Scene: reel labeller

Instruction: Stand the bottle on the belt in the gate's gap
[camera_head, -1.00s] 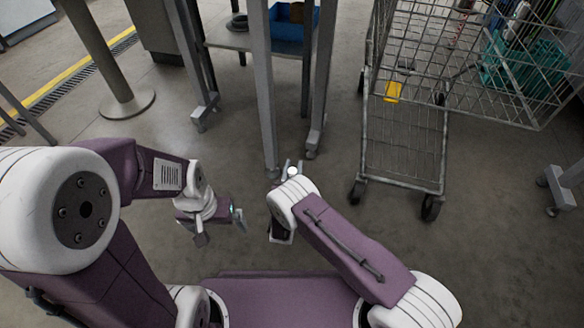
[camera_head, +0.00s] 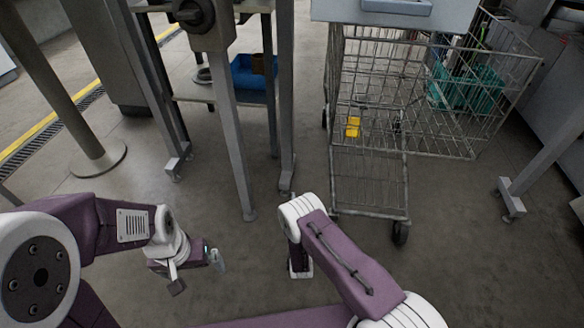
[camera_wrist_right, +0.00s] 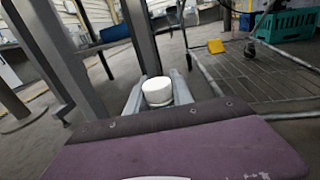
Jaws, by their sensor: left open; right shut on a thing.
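The bottle shows in the right wrist view as a white round cap (camera_wrist_right: 157,91); its body is hidden below the cap and behind my own wrist. My right gripper (camera_wrist_right: 158,82) is shut on it, with one grey finger on each side. In the head view my right arm bends down near the middle, and its fingers and the bottle are hidden or too small to tell. My left gripper (camera_head: 199,276) is open and empty, low over the floor at the left. I cannot make out the belt's surface or the gate's gap in either view.
A grey-legged stand (camera_head: 237,150) with a lower shelf holding a blue bin (camera_head: 250,85) is ahead. A wire cart (camera_head: 368,185) with a yellow tag (camera_head: 352,127) stands right of it, below a pale panel (camera_head: 430,14). A post (camera_head: 70,100) stands left. Floor between is clear.

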